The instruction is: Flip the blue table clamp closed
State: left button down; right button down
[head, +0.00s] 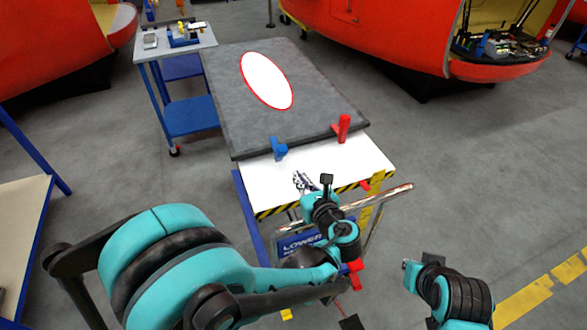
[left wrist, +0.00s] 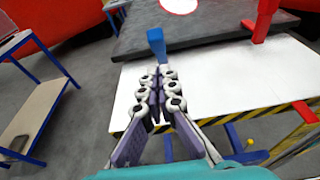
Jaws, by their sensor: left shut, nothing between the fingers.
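The blue table clamp (head: 279,149) sits at the front edge of the dark grey slab (head: 225,95) on the white table (head: 263,190). In the left wrist view the blue clamp (left wrist: 156,43) stands up just beyond my fingertips. My left gripper (head: 301,181) is in front of the blue clamp, over the white table top. In the left wrist view the left gripper (left wrist: 160,80) has its fingers together with nothing between them. A gap shows between fingertips and clamp in the head view. My right arm shows at the lower right; its fingers are not clearly visible.
A red clamp (head: 343,128) stands upright to the right on the slab's front edge. A metal handrail (head: 385,197) crosses in front of the table. A blue cart (head: 190,117) with small items stands behind left. Red train nosecones (head: 365,30) stand behind.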

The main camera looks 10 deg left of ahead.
aim_at(282, 145)
pick_arm(q)
jog(key=b+x, duration=0.2)
jog(key=x, duration=0.7)
jog(key=shift+w+a+f+b, duration=0.1)
jog(key=shift+w+a+b, duration=0.05)
jog(key=shift+b, duration=0.15)
jog(key=shift+w+a+r+g+h+p, duration=0.15)
jog(key=shift+w+r+g+p, duration=0.2)
jog(key=shift+p, duration=0.4)
jog(key=shift+w+a+r+g+h+p, duration=0.15)
jog(key=shift+r+p, duration=0.25)
jog(key=shift+p, duration=0.3)
jog(key=w+r+g+h+p, duration=0.1)
jog(key=p, duration=0.1)
jog(key=w+a+r+g+p, duration=0.1)
jog(key=p, duration=0.2)
jog(key=shift+a+r+g+h, duration=0.1)
jog(key=shift+a+g+h, duration=0.2)
jog(key=shift+h, duration=0.1)
jog(key=shift+w+a+r+g+h+p, duration=0.1)
jog(key=shift+w+a+g+h+p, duration=0.1)
jog(key=shift+w+g+h+p, duration=0.25)
jog(key=shift+w+a+r, duration=0.1)
jog(key=shift+w+a, duration=0.15)
jog(key=shift+w, duration=0.1)
jog(key=shift+r+p, duration=0.2)
jog(key=shift+p, duration=0.15)
